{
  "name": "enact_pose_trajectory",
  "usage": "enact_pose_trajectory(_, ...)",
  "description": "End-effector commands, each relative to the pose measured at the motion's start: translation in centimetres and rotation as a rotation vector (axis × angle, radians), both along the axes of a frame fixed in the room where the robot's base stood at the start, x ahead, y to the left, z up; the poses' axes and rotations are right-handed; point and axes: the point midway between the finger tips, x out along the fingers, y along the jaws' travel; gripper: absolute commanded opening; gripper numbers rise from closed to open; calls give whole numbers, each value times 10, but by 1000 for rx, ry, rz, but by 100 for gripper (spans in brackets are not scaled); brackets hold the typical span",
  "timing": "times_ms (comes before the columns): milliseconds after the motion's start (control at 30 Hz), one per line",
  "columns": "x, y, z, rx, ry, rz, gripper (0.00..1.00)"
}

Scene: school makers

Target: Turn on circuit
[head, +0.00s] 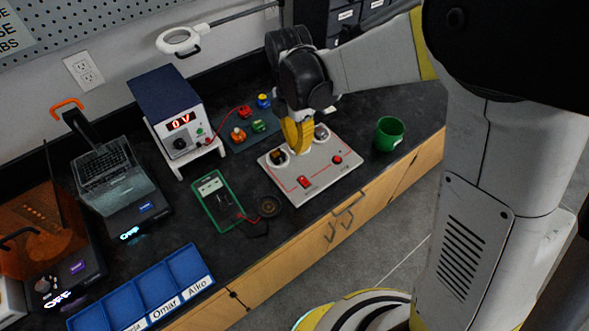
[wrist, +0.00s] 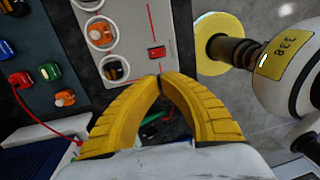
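A light grey circuit panel (head: 320,174) with red printed lines lies on the black bench; it also shows in the wrist view (wrist: 130,48). A red rocker switch (head: 304,182) sits near its front edge and shows just beyond my fingertips in the wrist view (wrist: 157,52). A small red part (head: 337,159) sits at the panel's right. Round mounts hold an orange-and-black part (wrist: 100,34) and a dark part (wrist: 115,69). My gripper (head: 299,150) is over the panel, its yellow fingertips together and empty. I cannot tell if it touches the panel.
A power supply (head: 178,125) reading about 0 V stands to the left. A green-framed board (head: 224,216) and a black round part (head: 268,207) lie in front. A green cup (head: 389,134) stands right. Blue trays (head: 150,297) and machines (head: 125,195) occupy the left.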

Motion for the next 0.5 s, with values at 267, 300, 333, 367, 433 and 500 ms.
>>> enact_pose_trajectory(267, 0, 0, -4, 1, -2, 0, 0)
enact_pose_trajectory(300, 0, 0, -7, 1, -2, 0, 0)
enact_pose_trajectory(333, -1, 0, -11, 1, -2, 0, 0)
enact_pose_trajectory(367, -1, -1, -15, 1, -2, 0, 0)
enact_pose_trajectory(433, -3, -1, -28, 1, -2, 0, 0)
enact_pose_trajectory(500, -4, -2, -43, 1, -2, 0, 0)
